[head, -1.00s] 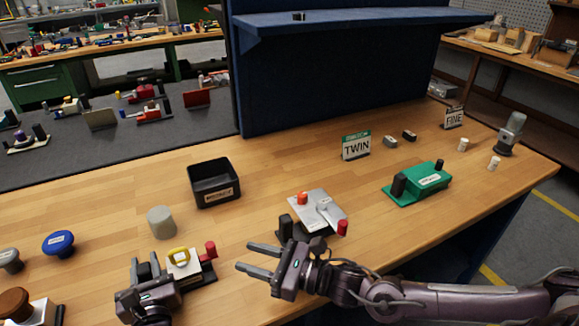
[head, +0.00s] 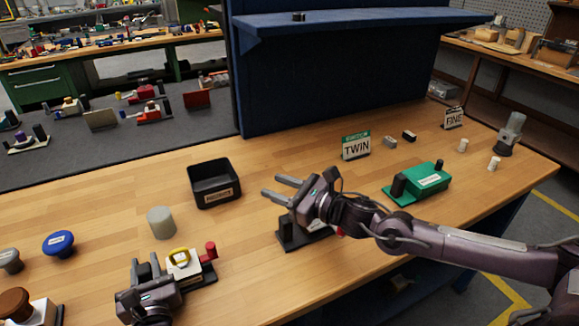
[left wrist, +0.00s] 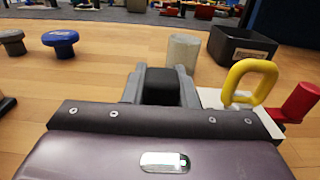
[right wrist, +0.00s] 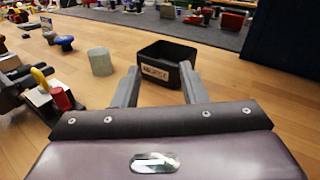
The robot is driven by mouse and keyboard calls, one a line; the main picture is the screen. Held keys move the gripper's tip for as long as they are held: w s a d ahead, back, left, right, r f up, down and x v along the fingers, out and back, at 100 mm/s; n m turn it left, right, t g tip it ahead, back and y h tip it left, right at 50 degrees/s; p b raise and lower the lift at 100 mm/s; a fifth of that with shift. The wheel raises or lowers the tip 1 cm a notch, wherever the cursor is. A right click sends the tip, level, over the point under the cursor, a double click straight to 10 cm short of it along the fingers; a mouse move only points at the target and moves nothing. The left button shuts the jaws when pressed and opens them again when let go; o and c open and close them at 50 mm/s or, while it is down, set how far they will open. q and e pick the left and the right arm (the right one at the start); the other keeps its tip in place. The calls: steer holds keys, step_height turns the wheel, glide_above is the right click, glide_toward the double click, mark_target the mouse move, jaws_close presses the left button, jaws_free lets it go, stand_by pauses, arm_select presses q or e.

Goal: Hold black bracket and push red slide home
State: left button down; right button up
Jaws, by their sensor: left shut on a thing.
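A small fixture on the bench front has a black bracket (left wrist: 160,88), a white block with a yellow loop (head: 180,256) and a red slide knob (head: 211,250). My left gripper (head: 147,268) is shut on the black bracket, its fingers on either side of it. The red knob stands at the right end, also in the left wrist view (left wrist: 300,102) and at the left of the right wrist view (right wrist: 61,98). My right gripper (head: 277,189) is open and empty, above the bench to the right of and beyond this fixture.
A second fixture (head: 290,243) is partly hidden under my right gripper. A black bin (head: 214,195) and a grey cylinder (head: 161,222) stand behind the held fixture.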

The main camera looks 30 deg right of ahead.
arm_select(q)
steer(key=shift+f, duration=0.2)
arm_select(e)
steer(key=w+d+f+m+h, duration=0.1)
steer(key=w+d+h, duration=0.1)
steer(key=d, duration=0.3)
steer(key=w+d+m+h, duration=0.2)
steer(key=w+d+h, duration=0.1)
steer(key=d, duration=0.3)
steer(key=shift+w+d+f, duration=0.25)
steer(key=shift+d+f, duration=0.05)
steer(key=shift+f, duration=0.05)
arm_select(q)
steer(key=c, duration=1.5)
jaws_free()
steer(key=shift+c, duration=0.2)
steer(key=o, duration=0.5)
steer(key=shift+w, duration=0.15)
steer(key=shift+c, duration=0.2)
arm_select(e)
steer(key=shift+w+a+f, duration=0.1)
steer(key=shift+w, duration=0.05)
arm_select(q)
steer(key=shift+r, duration=0.1)
